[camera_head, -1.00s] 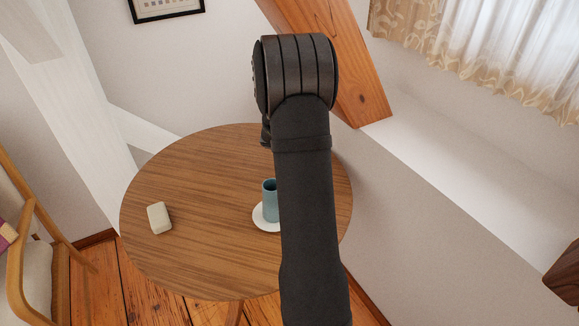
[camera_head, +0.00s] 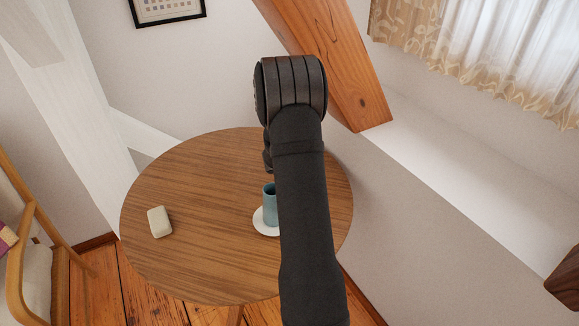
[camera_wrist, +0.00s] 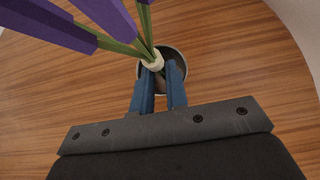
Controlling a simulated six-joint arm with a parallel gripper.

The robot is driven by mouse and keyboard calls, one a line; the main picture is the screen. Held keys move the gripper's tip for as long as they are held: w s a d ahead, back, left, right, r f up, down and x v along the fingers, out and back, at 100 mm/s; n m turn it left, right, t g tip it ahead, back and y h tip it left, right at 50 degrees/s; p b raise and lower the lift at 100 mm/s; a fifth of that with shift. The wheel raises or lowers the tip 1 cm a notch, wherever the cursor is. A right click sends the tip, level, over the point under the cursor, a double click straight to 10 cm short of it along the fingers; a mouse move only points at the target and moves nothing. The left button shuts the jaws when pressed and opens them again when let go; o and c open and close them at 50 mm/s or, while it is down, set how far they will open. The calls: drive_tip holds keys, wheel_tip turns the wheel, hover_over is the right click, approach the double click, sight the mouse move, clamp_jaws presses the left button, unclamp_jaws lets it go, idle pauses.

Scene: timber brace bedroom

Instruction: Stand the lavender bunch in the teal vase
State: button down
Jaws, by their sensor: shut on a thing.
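The teal vase (camera_head: 269,205) stands upright on a white saucer (camera_head: 260,225), partly hidden by my arm in the head view. In the wrist view, my gripper (camera_wrist: 163,74) has its blue fingers shut on the lavender bunch (camera_wrist: 105,14) at a cream band (camera_wrist: 153,62) around the green stems. The purple heads lean to the upper left of that view. A round grey-teal rim (camera_wrist: 184,64), which looks like the vase mouth, shows behind the fingertips and band. The lower stem ends are hidden, so I cannot tell if they are inside it. The head view hides the bunch.
The round wooden table (camera_head: 195,185) is mostly clear. A pale, rounded block (camera_head: 159,222) lies on its left part. A slanted timber brace (camera_head: 335,65) and the sloping white wall stand close behind and to the right. A wooden chair (camera_head: 22,225) is at the left.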

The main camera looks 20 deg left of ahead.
drive_tip(key=shift+f, duration=0.15)
drive_tip(key=c, duration=1.7)
unclamp_jaws()
drive_tip(key=shift+s+r, duration=0.15)
drive_tip(key=shift+r, duration=0.15)
drive_tip(key=v, duration=1.1)
drive_tip(key=shift+s+r, duration=0.2)
drive_tip(key=x, duration=1.2)
drive_tip(key=shift+f, duration=0.25)
drive_tip(key=shift+r, duration=0.55)
